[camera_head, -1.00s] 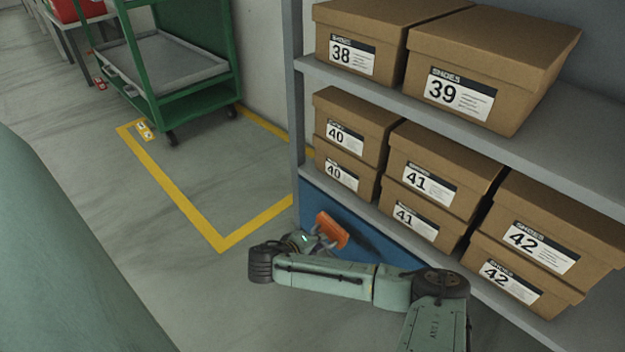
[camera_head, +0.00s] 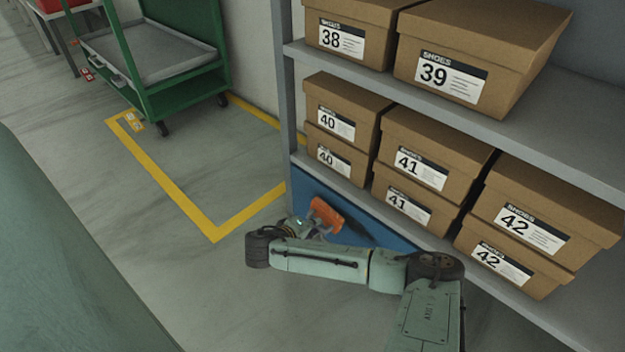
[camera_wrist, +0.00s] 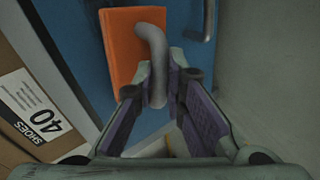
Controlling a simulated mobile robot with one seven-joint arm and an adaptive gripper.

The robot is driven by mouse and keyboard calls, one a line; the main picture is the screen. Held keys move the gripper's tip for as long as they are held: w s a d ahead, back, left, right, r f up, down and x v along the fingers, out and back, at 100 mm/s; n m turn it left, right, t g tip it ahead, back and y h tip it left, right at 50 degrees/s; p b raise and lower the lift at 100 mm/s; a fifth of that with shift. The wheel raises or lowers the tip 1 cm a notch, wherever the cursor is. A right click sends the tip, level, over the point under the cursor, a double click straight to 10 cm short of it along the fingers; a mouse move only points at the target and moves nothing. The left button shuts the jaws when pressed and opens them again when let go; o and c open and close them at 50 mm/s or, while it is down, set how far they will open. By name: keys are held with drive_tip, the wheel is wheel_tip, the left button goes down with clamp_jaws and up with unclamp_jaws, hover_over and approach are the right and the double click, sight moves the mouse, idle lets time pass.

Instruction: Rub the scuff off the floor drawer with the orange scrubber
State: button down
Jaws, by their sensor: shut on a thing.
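The orange scrubber (camera_head: 327,214) is in my gripper (camera_head: 310,228), against or just in front of the blue floor drawer (camera_head: 392,238) under the lowest shelf. In the wrist view, my gripper (camera_wrist: 158,88) is shut on the scrubber's bent grey handle (camera_wrist: 155,60). The orange block (camera_wrist: 122,45) lies beyond the fingertips, facing the blue drawer front (camera_wrist: 75,40). I cannot tell whether it touches. A dark streak (camera_head: 358,231) shows on the drawer to the right of the scrubber; my arm hides the drawer's lower part.
Shoe boxes marked 40 (camera_head: 327,160), 41 and 42 stand on the shelf above the drawer. A grey pull handle (camera_wrist: 208,22) shows at right in the wrist view. A green cart (camera_head: 150,75) stands at the back left. The floor inside the yellow line (camera_head: 215,236) is largely clear.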

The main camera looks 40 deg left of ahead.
sight(328, 228)
drive_tip(key=shift+w+d, duration=0.1)
drive_tip(key=shift+w, duration=0.7)
drive_tip(key=shift+s+d+p, duration=0.15)
drive_tip(key=shift+d+p, duration=0.65)
drive_tip(key=shift+d, duration=0.85)
drive_tip(key=s+d+p, duration=0.1)
drive_tip(key=d+p, duration=0.2)
drive_tip(key=d, duration=0.8)
drive_tip(key=shift+d, duration=0.15)
drive_tip(key=shift+d+p, duration=0.65)
drive_tip(key=shift+d, duration=1.05)
